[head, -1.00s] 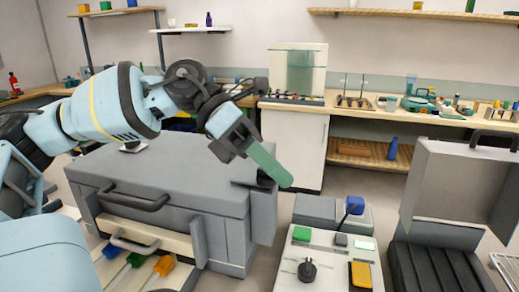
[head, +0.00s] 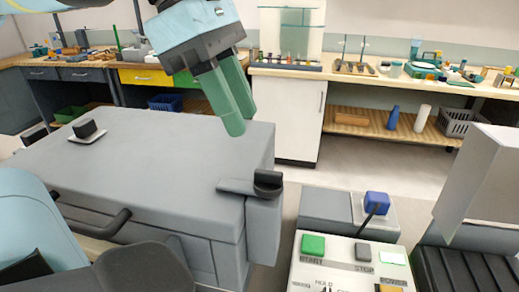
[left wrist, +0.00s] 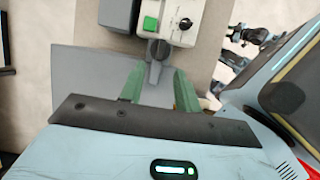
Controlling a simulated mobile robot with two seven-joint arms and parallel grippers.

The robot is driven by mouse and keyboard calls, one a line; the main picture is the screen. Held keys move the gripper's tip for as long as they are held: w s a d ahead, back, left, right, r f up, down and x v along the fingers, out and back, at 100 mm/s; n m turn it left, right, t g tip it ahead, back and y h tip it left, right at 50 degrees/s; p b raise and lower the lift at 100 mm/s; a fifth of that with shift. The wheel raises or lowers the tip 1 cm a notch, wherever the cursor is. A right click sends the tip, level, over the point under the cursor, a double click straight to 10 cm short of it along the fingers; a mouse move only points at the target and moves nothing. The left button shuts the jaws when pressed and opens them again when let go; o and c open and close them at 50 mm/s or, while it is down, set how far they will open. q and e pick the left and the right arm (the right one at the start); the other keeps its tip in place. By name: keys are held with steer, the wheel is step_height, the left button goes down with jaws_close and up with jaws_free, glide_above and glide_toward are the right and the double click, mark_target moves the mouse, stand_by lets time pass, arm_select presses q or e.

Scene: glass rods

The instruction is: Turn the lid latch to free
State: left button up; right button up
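The grey chest's lid (head: 165,160) is down. My left gripper (head: 236,128) has two green fingers and hangs above the lid, up and left of the latch in the head view. In the left wrist view the fingers (left wrist: 158,84) are apart with nothing held, and the dark latch (left wrist: 156,72) shows in line with the gap between them. I see no contact. My right gripper does not show.
A control box (head: 345,262) with green and grey buttons stands right of the chest. A blue knob (head: 376,203) rises behind it. An open grey case (head: 485,185) is at the far right. A long bench (head: 450,98) runs along the back wall.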

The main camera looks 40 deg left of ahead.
mark_target(268, 171)
arm_select(q)
steer(key=x, duration=0.7)
steer(key=shift+d+f, duration=0.15)
steer(key=shift+f, duration=0.2)
steer(key=shift+c, duration=0.2)
jaws_close()
